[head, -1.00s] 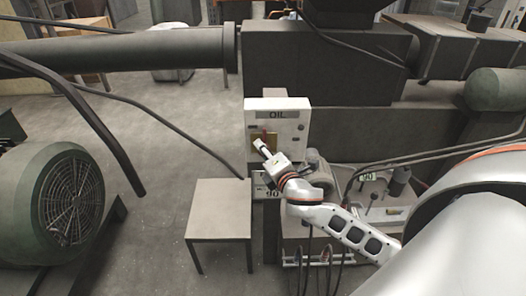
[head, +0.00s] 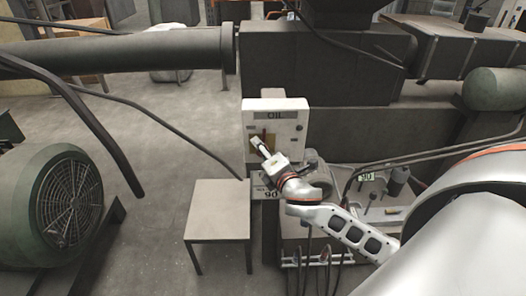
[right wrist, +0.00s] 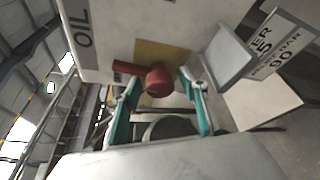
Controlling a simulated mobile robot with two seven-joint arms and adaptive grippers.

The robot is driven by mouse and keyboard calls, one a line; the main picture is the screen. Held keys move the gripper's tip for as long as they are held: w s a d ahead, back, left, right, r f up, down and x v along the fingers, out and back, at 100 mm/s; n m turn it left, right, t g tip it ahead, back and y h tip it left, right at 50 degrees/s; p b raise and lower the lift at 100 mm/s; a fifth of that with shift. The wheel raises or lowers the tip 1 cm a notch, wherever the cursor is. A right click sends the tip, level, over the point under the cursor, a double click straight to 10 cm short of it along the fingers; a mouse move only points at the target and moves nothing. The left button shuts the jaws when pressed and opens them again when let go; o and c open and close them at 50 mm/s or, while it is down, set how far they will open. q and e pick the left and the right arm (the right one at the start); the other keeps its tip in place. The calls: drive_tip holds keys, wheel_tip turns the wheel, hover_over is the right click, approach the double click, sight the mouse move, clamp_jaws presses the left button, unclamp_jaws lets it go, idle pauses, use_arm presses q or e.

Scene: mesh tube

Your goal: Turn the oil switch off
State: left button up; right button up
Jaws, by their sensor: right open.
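The white oil box (head: 288,137), labelled OIL, stands upright in the middle of the head view. Its red switch (right wrist: 158,80) sits on a yellow plate (right wrist: 165,54) in the right wrist view, with its lever pointing left, toward the OIL label (right wrist: 84,28). My right gripper (head: 259,145) is in front of the box's lower left part and mostly hides the switch in the head view. In the right wrist view its teal fingers (right wrist: 160,88) are open, one on each side of the red knob. I cannot tell whether they touch it. My left gripper is not in view.
A small grey table (head: 218,209) stands left of and below the box. A large green motor (head: 62,205) is at the left. Dark cables cross the left side. Floor between motor and table is clear.

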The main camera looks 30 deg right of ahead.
drive_tip(key=v, duration=1.2)
drive_tip(key=shift+w, duration=0.1)
